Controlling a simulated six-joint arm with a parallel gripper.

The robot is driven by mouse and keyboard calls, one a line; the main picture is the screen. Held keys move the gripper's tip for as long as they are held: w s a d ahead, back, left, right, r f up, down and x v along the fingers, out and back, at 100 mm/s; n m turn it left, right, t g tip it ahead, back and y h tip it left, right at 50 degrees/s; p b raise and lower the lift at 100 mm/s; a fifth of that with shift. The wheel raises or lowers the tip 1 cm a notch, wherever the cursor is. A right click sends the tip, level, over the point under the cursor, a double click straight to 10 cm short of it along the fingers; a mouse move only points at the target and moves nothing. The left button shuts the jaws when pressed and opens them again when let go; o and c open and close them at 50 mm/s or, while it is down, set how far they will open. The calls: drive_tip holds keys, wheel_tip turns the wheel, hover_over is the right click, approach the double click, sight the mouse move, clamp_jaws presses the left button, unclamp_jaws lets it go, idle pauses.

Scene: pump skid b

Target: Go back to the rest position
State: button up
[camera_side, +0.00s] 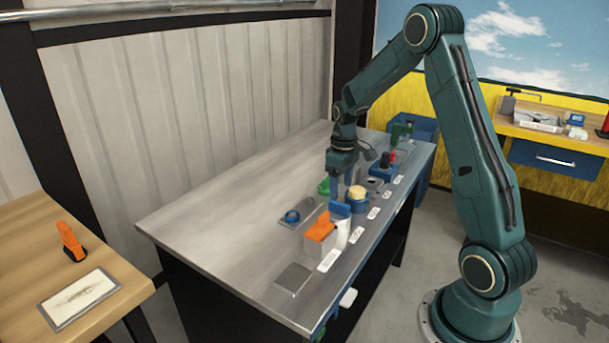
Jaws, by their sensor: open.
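My gripper (342,188) points down over the metal-topped bench (215,215), among the small parts near its front edge. It is open. Its fingertips are small in this view and lie close to a blue part with a cream round top (357,193). I cannot tell whether they touch it. An orange block (320,231) and a white piece (342,235) stand just in front of the gripper. A green part (324,186) shows just to its left.
A blue ring (292,216) lies on a plate left of the gripper. A red-and-black part (387,160) and a dark green part (401,131) stand farther back. White labels line the front edge. The bench's left half is clear. A wooden table (30,235) holds an orange tool (71,241).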

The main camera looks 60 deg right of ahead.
drive_tip(key=shift+r, duration=0.3)
drive_tip(key=shift+a+r, duration=0.35)
drive_tip(key=shift+r, duration=0.05)
drive_tip(key=s+a+r+t, duration=0.1)
drive_tip(key=s+a+r, duration=0.2)
drive_tip(key=a+r, duration=0.4)
drive_tip(key=s+a+r+t, duration=0.1)
drive_tip(key=s+a+r, duration=0.2)
drive_tip(key=a+r, duration=0.35)
drive_tip(key=s+a+r+t, duration=0.3)
drive_tip(key=s+a, duration=0.6)
drive_tip(key=s, duration=0.5)
drive_tip(key=shift+a+r+t, duration=0.3)
drive_tip(key=shift+a+r, duration=0.1)
drive_tip(key=shift+r, duration=0.1)
